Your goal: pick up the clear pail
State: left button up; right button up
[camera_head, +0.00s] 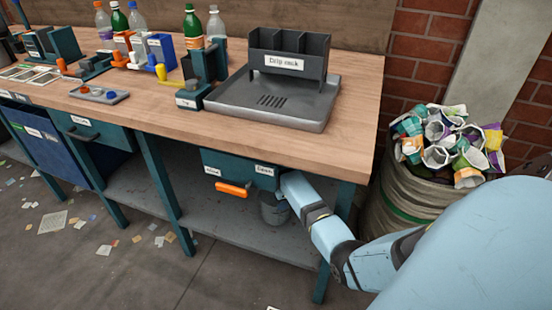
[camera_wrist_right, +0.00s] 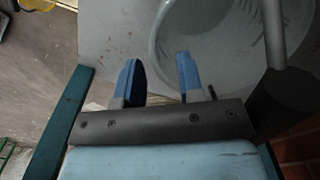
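The clear pail (camera_head: 273,208) looks grey and see-through and stands on the lower shelf under the bench, partly hidden by my right arm and the drawer. In the right wrist view the pail (camera_wrist_right: 225,45) fills the upper right, seen close up, with its curved rim showing. My right gripper (camera_wrist_right: 160,80) is open, its two blue fingers apart with nothing held between them. One finger overlaps the pail's edge in the picture; I cannot tell if they touch. In the head view my right gripper is hidden by the bench. My left gripper is not in view.
A drawer (camera_head: 240,171) with an orange handle hangs above the pail. The grey lower shelf (camera_head: 225,222) is mostly clear to the left. Bench legs (camera_head: 166,195) stand around it. A drip rack (camera_head: 288,58) sits on top. A full waste bin (camera_head: 412,195) stands at right.

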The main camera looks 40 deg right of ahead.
aim_at(281, 212)
notch_tip(281, 212, down, 5)
jog(key=shift+r+b, duration=0.1)
jog(key=shift+b, duration=0.75)
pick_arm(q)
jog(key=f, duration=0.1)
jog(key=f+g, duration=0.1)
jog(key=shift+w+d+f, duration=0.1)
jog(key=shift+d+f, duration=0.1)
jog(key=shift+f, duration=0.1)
pick_arm(e)
jog(key=shift+c, duration=0.5)
grip_shut()
